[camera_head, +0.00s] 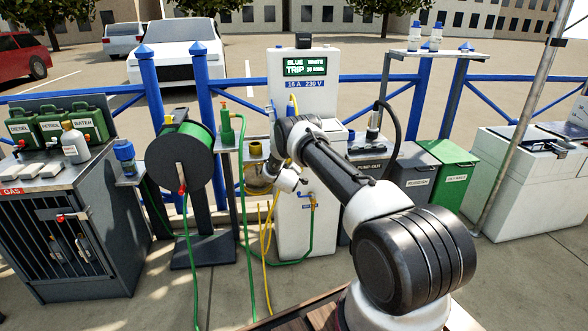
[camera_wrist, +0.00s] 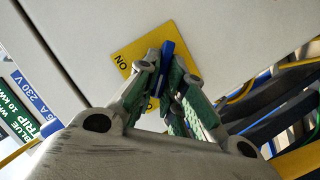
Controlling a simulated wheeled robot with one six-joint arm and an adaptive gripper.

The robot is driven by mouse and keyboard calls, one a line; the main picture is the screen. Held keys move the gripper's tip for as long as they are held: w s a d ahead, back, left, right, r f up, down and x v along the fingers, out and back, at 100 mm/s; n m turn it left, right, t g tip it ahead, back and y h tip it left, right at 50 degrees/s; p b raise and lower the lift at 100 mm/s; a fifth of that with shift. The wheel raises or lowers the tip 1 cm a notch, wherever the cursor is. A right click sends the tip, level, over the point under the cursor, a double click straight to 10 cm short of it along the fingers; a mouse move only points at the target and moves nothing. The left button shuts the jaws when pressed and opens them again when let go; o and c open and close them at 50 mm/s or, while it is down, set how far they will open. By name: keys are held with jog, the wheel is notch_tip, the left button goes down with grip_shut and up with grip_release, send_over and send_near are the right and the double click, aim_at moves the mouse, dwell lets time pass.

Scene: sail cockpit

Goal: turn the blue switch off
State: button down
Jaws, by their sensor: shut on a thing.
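The blue switch (camera_wrist: 167,48) shows in the wrist view as a small blue lever on a yellow plate (camera_wrist: 126,60). The plate is on a pale face of the white power post (camera_head: 303,85). "ON" is printed at the plate's left corner; a second label near the lower edge is partly hidden by a finger. My gripper (camera_wrist: 164,75) is shut on the lever, with green-padded fingers on either side of it. The lever's far end sticks out past the fingertips. Whether it stands at on or off I cannot tell. In the head view my wrist hides the switch.
A green hose reel (camera_head: 181,157) stands left of the post, and yellow and green hoses hang in front. A blue railing (camera_head: 232,84) runs behind. Grey and green bins (camera_head: 446,172) stand right. A metal cabinet (camera_head: 75,240) is far left.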

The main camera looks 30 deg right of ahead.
jog(key=shift+w+r, duration=0.15)
dwell(0.3)
jog(key=c, duration=1.5)
grip_release()
jog(key=v, duration=1.2)
jog(key=shift+a, duration=0.1)
